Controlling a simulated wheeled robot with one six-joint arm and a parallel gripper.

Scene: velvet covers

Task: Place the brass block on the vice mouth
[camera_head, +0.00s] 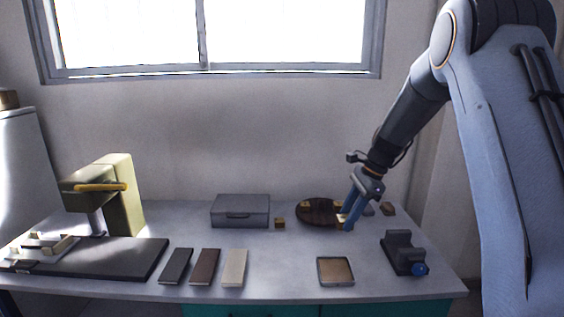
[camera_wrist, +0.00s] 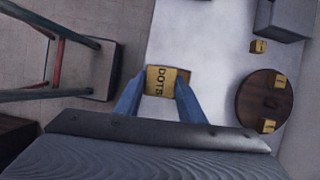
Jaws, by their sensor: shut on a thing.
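My gripper (camera_head: 345,225) is shut on a brass block (camera_wrist: 160,81) with dark lettering that reads DOTS. In the wrist view the block sits between the two blue fingers of the gripper (camera_wrist: 158,98). In the head view the held block (camera_head: 341,223) is small at the fingertips, in front of the round board's right side. The dark vice (camera_head: 399,249) with a blue knob stands to the right and nearer the front, apart from the gripper. Its mouth is hard to make out. I cannot pick out the vice in the wrist view.
A round dark board (camera_head: 318,213) carries brass blocks (camera_wrist: 280,81). Another small block (camera_head: 280,223) lies beside a grey box (camera_head: 240,211). A shallow tray (camera_head: 335,284) lies near the front edge, left of the vice. Three flat strips (camera_head: 205,267) and a yellow-green machine (camera_head: 122,195) are further left.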

